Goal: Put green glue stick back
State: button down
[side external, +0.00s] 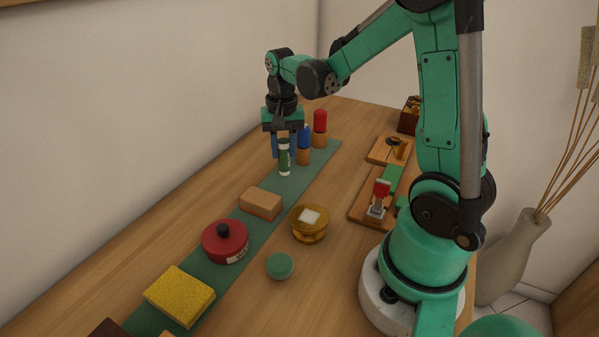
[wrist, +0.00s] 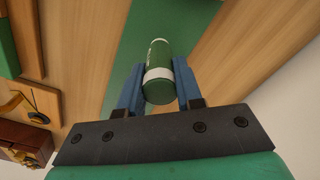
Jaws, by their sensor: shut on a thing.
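The green glue stick (side external: 284,160), with white bands, is upright between the blue fingers of my gripper (side external: 284,150). My gripper is shut on it, over the green strip (side external: 316,163) on the table. The wrist view also shows the glue stick (wrist: 158,62) between the two fingertips (wrist: 158,86). I cannot tell whether its lower end touches the strip. Just behind and to the right stand a blue-topped cylinder (side external: 304,136) and a red-topped cylinder (side external: 320,121), both with orange-brown lower parts. No empty holder is clearly visible.
Along the strip nearer the camera are a tan block (side external: 261,203), a red lidded pot (side external: 225,241) and a yellow sponge (side external: 180,296). A yellow round container (side external: 309,223) and a green disc (side external: 280,265) stand right of it. Wooden boards (side external: 362,207) lie further right.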

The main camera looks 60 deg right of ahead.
jog(key=shift+f, duration=1.2)
jog(key=shift+f, duration=0.15)
jog(key=c, duration=0.6)
grip_release()
